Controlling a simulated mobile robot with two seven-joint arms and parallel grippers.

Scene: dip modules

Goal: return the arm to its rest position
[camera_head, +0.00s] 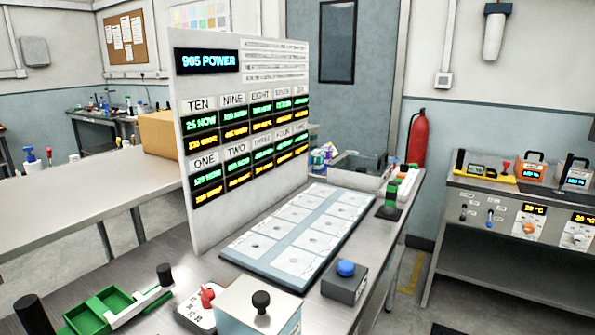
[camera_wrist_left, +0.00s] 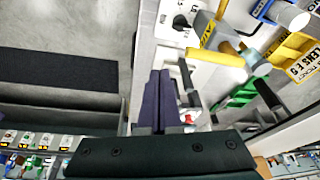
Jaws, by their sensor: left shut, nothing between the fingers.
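My left gripper (camera_wrist_left: 159,78) shows in the left wrist view as two dark fingers lying side by side, shut with nothing between them. Its fingertips point up the picture, over a pale surface edge beside a grey floor area. Neither gripper shows in the head view, and my right gripper is in no view.
The metal bench holds an upright display board (camera_head: 240,150), a panel of white plates (camera_head: 300,230), a blue-button box (camera_head: 345,280), a black-knob box (camera_head: 258,308) and a green tray (camera_head: 100,308). The wrist view shows a yellow-handled item (camera_wrist_left: 217,54) and a green part (camera_wrist_left: 243,94) close right of the fingers.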

